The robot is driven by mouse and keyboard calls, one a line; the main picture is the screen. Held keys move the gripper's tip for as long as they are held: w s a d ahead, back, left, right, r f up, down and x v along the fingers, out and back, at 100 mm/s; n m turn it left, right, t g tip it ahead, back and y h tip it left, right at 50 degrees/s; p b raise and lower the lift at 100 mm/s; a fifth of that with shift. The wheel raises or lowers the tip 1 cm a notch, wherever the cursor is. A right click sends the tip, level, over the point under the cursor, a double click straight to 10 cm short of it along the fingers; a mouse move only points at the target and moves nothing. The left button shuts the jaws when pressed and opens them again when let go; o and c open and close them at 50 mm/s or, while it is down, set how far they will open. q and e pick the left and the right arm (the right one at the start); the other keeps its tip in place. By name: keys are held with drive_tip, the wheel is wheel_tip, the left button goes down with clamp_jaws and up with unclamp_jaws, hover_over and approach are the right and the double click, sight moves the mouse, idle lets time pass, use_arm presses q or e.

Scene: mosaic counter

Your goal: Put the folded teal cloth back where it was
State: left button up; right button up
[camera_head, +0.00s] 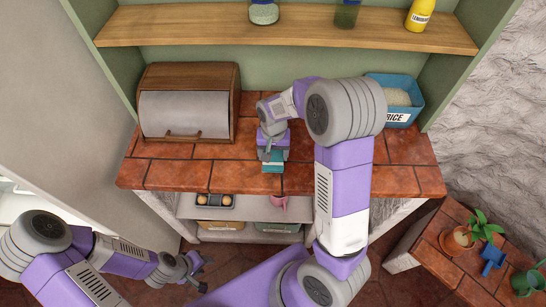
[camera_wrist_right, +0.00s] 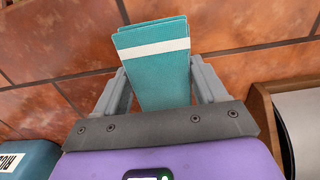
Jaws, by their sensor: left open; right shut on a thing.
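The folded teal cloth (camera_wrist_right: 155,65) has a white stripe across it. It also shows in the head view (camera_head: 272,162), near the front edge of the tiled counter, below my right gripper. My right gripper (camera_wrist_right: 160,92) is shut on the cloth, with a finger on each side of it. In the head view my right gripper (camera_head: 272,155) is over the middle of the counter; its fingertips are partly hidden there. I cannot tell whether the cloth touches the counter. My left gripper (camera_head: 197,270) is open and empty, low at the left, away from the counter.
A wooden bread box (camera_head: 188,102) stands on the tiled counter (camera_head: 225,178) at left, and a blue rice bin (camera_head: 403,99) at right. Below is a shelf with an egg tray (camera_head: 215,201). A side table (camera_head: 455,275) holds plants. The counter front beside the cloth is clear.

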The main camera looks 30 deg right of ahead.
drive_tip(key=shift+f, duration=1.2)
drive_tip(key=shift+f+b, duration=0.15)
drive_tip(key=shift+b, duration=0.15)
drive_tip(key=o, duration=0.9)
drive_tip(key=shift+o, duration=0.2)
drive_tip(key=shift+r, duration=0.35)
wheel_tip(320, 180, up, 12)
drive_tip(key=p, duration=0.2)
drive_tip(key=shift+f, duration=0.15)
